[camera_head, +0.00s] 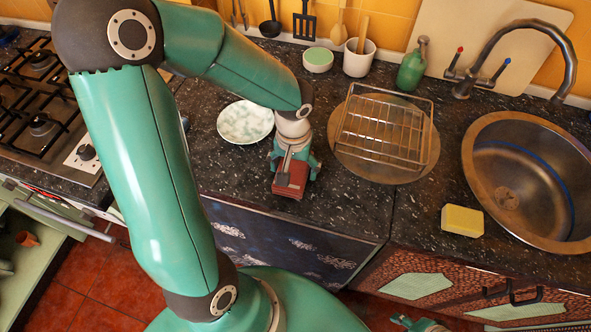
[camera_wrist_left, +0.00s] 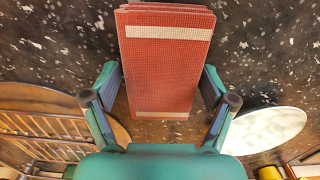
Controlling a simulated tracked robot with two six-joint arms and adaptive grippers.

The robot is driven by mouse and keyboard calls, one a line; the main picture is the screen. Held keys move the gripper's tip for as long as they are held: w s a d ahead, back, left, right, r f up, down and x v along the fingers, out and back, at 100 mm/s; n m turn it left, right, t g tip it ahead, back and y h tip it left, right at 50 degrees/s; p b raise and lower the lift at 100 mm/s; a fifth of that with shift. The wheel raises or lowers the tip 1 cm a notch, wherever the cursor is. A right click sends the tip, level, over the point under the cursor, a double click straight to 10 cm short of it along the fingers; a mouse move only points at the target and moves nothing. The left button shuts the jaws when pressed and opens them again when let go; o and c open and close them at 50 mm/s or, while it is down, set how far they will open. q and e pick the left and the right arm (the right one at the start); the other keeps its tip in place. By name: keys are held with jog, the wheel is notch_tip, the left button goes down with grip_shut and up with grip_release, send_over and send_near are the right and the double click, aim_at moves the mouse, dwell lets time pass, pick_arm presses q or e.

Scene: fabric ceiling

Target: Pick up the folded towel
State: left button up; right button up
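The folded towel (camera_head: 291,180) is red and lies near the front edge of the dark speckled counter. In the left wrist view the towel (camera_wrist_left: 166,70) shows pale stripes and several layers. My left gripper (camera_head: 296,168) is over the towel, pointing down. In the left wrist view my left gripper (camera_wrist_left: 161,72) has its widely spread fingers on either side of the towel, close to its long edges. I cannot tell whether they touch it. A piece of my right gripper (camera_head: 417,322) shows at the bottom edge of the head view, mostly cut off.
A pale plate (camera_head: 246,122) lies left of my left gripper. A wire rack (camera_head: 385,128) on a round board (camera_head: 426,163) stands to its right. A yellow sponge (camera_head: 462,220) lies before the sink (camera_head: 530,180). A gas hob (camera_head: 42,115) is far left.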

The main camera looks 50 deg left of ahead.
aim_at(294, 168)
pick_arm(q)
jog(key=c, duration=0.7)
jog(key=shift+r, duration=0.15)
notch_tip(294, 168, up, 20)
dwell(0.5)
jog(key=o, duration=0.5)
jog(key=c, duration=0.4)
